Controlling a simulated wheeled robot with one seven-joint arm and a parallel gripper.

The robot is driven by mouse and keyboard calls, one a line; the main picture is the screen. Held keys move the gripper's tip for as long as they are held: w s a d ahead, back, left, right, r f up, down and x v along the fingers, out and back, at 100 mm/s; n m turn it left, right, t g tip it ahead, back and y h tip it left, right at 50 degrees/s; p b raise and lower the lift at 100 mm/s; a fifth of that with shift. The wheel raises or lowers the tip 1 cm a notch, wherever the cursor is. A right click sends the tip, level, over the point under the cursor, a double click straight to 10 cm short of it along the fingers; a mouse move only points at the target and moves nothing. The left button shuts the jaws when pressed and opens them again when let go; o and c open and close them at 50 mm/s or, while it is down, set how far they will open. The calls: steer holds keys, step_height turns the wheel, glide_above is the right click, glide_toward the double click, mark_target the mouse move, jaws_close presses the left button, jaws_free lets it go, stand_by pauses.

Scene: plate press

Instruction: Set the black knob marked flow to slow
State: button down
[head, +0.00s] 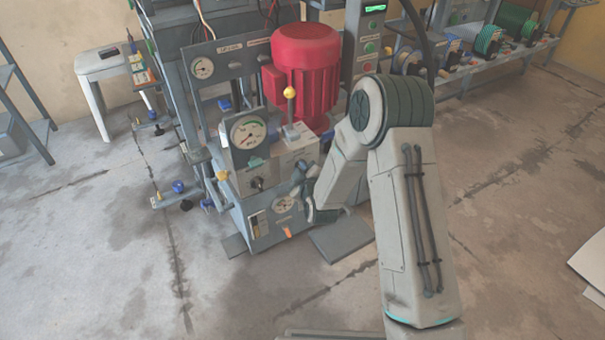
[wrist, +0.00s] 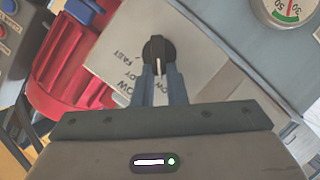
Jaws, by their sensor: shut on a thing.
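The black knob (wrist: 158,52) sits on a pale panel in the wrist view, with a short white pointer line directed down the picture, towards my gripper. Printing beside it reads FAST at the left. Lower words, ending in DY and OW, are partly covered by my fingers. My gripper (wrist: 159,75) is shut on the knob, one finger on each side of its near end. In the head view my gripper (head: 296,182) is at the right side of the pump box (head: 250,178); the held knob is not clear there.
A red motor (head: 305,65) stands behind the box. A round gauge (head: 248,131) and a yellow-topped lever (head: 290,93) are close to my wrist. Another dark knob (head: 257,184) is on the box front. Floor at left is open.

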steer(key=shift+w+r+n, duration=0.1)
steer(key=shift+w+n, duration=0.05)
steer(key=shift+n, duration=0.15)
steer(key=c, duration=1.5)
jaws_free()
steer(key=shift+o, duration=0.2)
steer(key=shift+a+f, duration=0.1)
steer(key=shift+f, duration=0.1)
steer(key=p+v, duration=0.3)
steer(key=v, duration=1)
steer(key=shift+s, duration=0.35)
